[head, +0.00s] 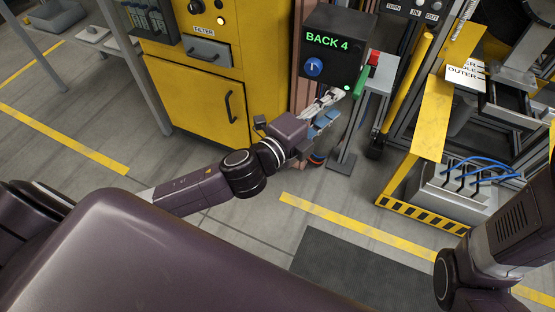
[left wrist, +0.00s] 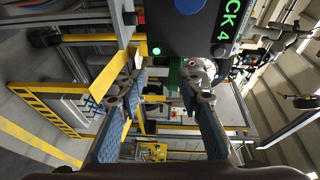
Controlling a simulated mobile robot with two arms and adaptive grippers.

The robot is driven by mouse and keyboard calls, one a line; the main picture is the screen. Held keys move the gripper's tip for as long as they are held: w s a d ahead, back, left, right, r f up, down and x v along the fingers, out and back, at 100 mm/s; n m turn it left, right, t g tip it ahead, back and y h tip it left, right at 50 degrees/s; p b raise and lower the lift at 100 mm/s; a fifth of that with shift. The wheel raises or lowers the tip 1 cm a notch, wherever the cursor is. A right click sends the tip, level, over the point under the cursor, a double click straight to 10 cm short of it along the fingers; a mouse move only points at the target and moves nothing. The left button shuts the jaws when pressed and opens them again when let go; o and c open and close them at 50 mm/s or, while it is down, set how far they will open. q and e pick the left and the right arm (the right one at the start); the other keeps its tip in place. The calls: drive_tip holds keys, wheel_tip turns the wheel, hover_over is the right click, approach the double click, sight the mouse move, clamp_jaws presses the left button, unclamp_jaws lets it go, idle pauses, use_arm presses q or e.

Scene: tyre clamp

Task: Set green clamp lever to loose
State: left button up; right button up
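The green clamp lever (head: 360,83) hangs at the right side of a black box (head: 333,50) whose display reads "BACK 4". A red lever (head: 374,57) is just above and behind it. My left gripper (head: 334,104) is just below the box, close to the green lever. In the left wrist view its two fingers (left wrist: 165,92) stand wide apart. A green piece (left wrist: 187,97), likely the lever, shows beside the right-hand finger, partly hidden; I cannot tell whether they touch. My right arm enters at lower right in the head view; its gripper is out of view.
The box carries a blue knob (head: 313,67) and a lit green lamp (head: 347,88). A grey stand (head: 366,115) is below the levers. A yellow cabinet (head: 195,95) is to the left, and a yellow-framed rack (head: 425,130) to the right. Open floor lies in front.

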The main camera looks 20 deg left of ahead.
use_arm(q)
drive_tip(key=s+a+f+n+g+y+p, duration=0.1)
drive_tip(key=a+f+n+g+p, duration=0.1)
drive_tip(key=f, duration=0.6)
drive_tip(key=s+a+f+n+g+y+p, duration=0.1)
drive_tip(key=a+f+n+g+y+p, duration=0.1)
drive_tip(key=a+f, duration=0.4)
drive_tip(key=s+a+f+n+g+y+p, duration=0.1)
drive_tip(key=a+f+n+p, duration=0.2)
drive_tip(key=f, duration=0.8)
drive_tip(key=shift+s+a+f+n+g+y+p, duration=0.15)
drive_tip(key=shift+a+f+n+g+y+p, duration=0.25)
drive_tip(key=shift+n+p, duration=0.35)
